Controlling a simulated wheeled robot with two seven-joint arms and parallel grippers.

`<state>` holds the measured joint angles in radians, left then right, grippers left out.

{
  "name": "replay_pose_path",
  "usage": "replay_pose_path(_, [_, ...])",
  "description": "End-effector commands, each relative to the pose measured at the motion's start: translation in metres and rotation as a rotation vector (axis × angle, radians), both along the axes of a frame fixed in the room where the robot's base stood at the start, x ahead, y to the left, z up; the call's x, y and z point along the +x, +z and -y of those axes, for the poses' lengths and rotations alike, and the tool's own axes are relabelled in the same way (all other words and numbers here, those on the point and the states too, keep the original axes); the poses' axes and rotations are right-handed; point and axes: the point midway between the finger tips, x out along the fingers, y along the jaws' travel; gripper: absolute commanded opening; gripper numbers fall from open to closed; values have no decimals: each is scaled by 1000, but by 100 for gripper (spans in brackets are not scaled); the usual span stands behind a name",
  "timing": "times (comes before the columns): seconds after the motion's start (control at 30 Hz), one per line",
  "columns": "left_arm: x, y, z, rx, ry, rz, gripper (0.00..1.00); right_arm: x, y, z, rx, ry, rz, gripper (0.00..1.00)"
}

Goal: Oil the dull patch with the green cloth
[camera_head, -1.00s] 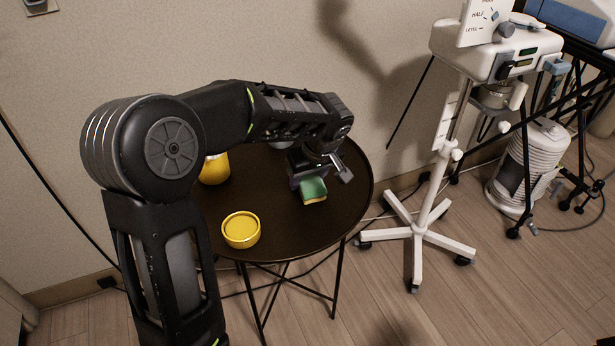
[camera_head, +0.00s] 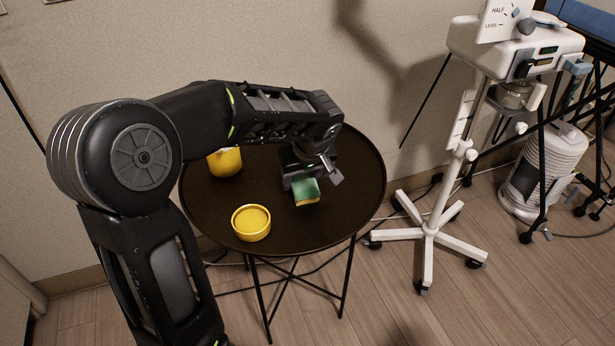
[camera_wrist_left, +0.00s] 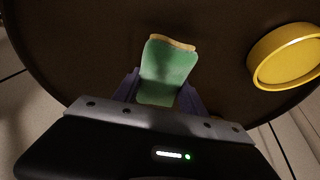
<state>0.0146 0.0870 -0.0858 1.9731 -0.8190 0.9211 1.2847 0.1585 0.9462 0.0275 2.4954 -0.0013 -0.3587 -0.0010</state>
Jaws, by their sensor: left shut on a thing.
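The green cloth (camera_head: 305,189) is a small green pad with a yellowish edge, over the dark round table (camera_head: 335,215). My left gripper (camera_head: 303,180) is shut on it from above. In the left wrist view the cloth (camera_wrist_left: 167,70) sits between the two purple-grey fingers of my left gripper (camera_wrist_left: 159,92), its yellowish edge away from the palm. The cloth is at or just above the table top; I cannot tell whether it touches. I cannot make out a dull patch on the dark surface. My right gripper is not in view.
A yellow round dish (camera_head: 251,223) stands near the table's front edge, and it also shows in the left wrist view (camera_wrist_left: 287,56). A yellow container (camera_head: 225,162) stands behind it, partly hidden by my arm. A white wheeled stand (camera_head: 432,230) is right of the table.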

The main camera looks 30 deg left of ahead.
Motion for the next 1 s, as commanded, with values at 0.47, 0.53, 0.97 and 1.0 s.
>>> replay_pose_path(0.47, [-1, 0, 0, 0, 1, 0, 0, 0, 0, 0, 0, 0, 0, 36])
replay_pose_path(0.53, [-2, 0, -2, 0, 1, 0, 0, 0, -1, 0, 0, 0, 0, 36])
replay_pose_path(0.97, [-31, -1, -22, -1, 3, 1, 0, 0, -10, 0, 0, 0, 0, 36])
replay_pose_path(1.0, [-33, -1, -24, -1, 3, 1, 0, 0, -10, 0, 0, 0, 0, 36])
